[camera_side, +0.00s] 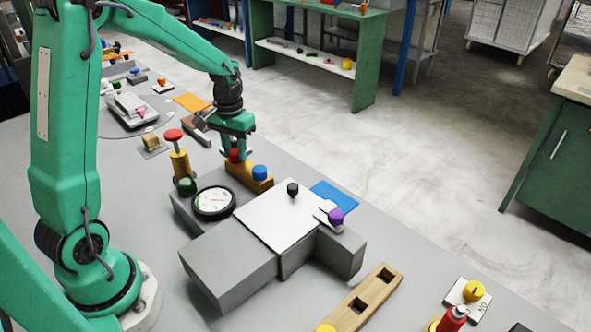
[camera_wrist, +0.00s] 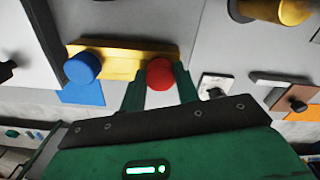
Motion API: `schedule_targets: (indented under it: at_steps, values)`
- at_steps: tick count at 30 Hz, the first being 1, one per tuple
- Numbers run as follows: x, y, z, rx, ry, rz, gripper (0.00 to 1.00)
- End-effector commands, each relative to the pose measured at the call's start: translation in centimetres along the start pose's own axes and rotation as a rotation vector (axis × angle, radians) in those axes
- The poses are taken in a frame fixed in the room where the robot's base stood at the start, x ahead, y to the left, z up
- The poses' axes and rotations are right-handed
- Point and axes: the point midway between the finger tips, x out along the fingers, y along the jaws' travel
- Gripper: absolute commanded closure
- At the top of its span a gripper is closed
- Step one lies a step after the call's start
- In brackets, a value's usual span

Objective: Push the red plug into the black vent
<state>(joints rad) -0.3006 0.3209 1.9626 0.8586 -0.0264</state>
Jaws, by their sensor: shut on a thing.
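The red plug (camera_side: 234,156) is a round red piece at the left end of a yellow-brown block (camera_side: 245,178). A blue plug (camera_side: 260,172) stands at the block's right end. My gripper (camera_side: 234,150) points down with its fingers on either side of the red plug. In the wrist view the red plug (camera_wrist: 160,73) sits between the two green fingertips, and the blue plug (camera_wrist: 82,68) stands to its left. I cannot tell whether the red plug is seated in the block or raised. I cannot pick out a black vent with certainty.
A grey block with a white plate (camera_side: 265,222) stands in front, bearing a black knob (camera_side: 292,188). A purple knob (camera_side: 336,216), a round dial (camera_side: 214,202) and a red-topped yellow post (camera_side: 180,165) are nearby. A wooden bar with square holes (camera_side: 362,305) lies front right.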

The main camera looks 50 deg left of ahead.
Motion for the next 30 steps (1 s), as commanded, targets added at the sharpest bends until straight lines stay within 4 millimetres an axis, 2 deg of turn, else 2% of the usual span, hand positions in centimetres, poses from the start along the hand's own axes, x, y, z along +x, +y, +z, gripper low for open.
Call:
schedule_targets:
  at_steps: [1,4,5,17,23,30]
  values:
    - [0.0,0.0,0.0,0.000,0.000,0.000,0.65]
    - [0.0,0.0,0.0,0.000,0.000,0.000,0.45]
    - [0.0,0.0,0.0,0.000,0.000,0.000,0.43]
    - [-0.3,0.0,-0.1,0.000,0.002,0.000,0.43]
    - [-2.0,0.0,-0.1,0.000,0.005,0.000,0.43]
    - [-5.1,0.0,-0.1,0.000,0.004,0.000,0.43]
